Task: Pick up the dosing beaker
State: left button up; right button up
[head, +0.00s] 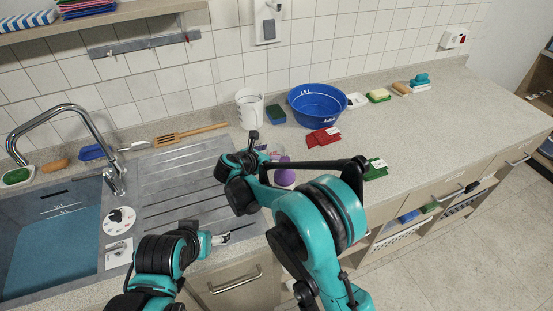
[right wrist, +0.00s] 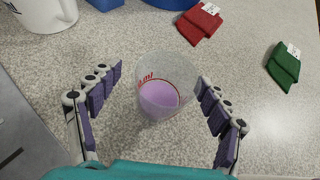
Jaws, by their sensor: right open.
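The dosing beaker (right wrist: 160,88) is a clear cup with red markings and purple liquid in its lower part. It stands on the speckled counter. In the head view its purple liquid (head: 284,176) shows beside my right gripper, partly hidden by my arm. My right gripper (right wrist: 159,80) is open, with one finger on each side of the beaker and a visible gap on both sides. My left gripper (head: 220,239) is low over the front edge of the sink unit, away from the beaker; its finger opening is unclear.
A white mug (head: 250,108), blue basin (head: 318,104), red cloth (head: 322,137) and green cloth (head: 376,169) surround the beaker area. The sink (head: 50,235) and its drainboard (head: 180,180) lie left.

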aim_at(280, 152)
jog(key=b+x, duration=0.1)
jog(key=x, duration=0.3)
jog(key=shift+d+f, duration=0.1)
jog(key=shift+d, duration=0.1)
jog(key=shift+s, duration=0.1)
jog(key=shift+c, duration=0.9)
jog(key=c, duration=1.2)
